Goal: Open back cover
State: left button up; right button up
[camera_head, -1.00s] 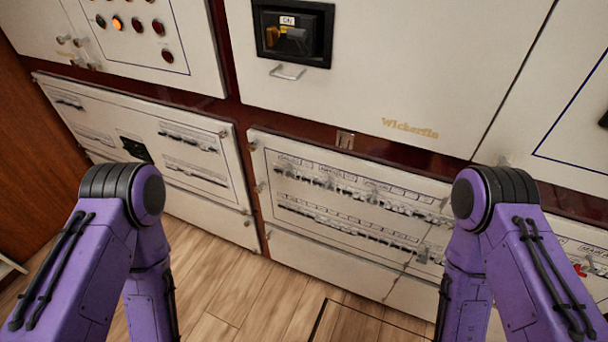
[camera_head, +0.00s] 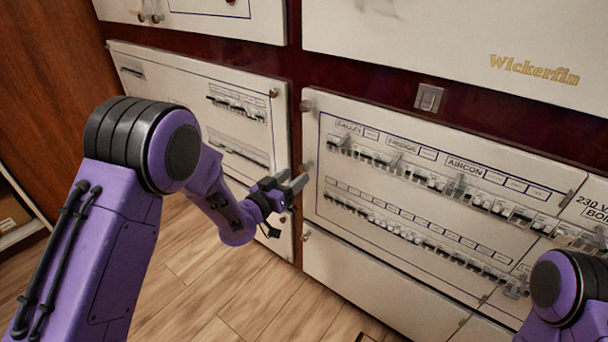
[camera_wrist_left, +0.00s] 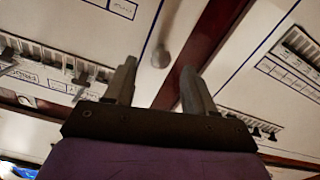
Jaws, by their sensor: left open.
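The white breaker panel (camera_head: 440,130), with two rows of switches and labels such as GALLEY and FRIDGE, fills the right of the head view. It is closed, with small round knobs along its left edge; which panel is the back cover I cannot tell. My left gripper (camera_head: 294,187) is open and empty at that edge, close to the middle knob (camera_head: 307,168). In the left wrist view a round knob (camera_wrist_left: 160,57) shows between and just beyond the open fingertips; contact is not visible. My right gripper is out of view; only its arm shows.
Another white switch panel (camera_head: 235,110) stands on the left, across a dark red strip. A small wall switch (camera_head: 428,97) sits above the breaker panel. Upper cabinets, one lettered Wickerfin (camera_head: 534,70), are above.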

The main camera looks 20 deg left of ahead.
aim_at(303, 171)
pick_arm(q)
jog(key=x, duration=0.5)
jog(key=shift+w+d+f+b, duration=0.1)
jog(key=shift+w+b, duration=0.2)
jog(key=shift+w, duration=0.05)
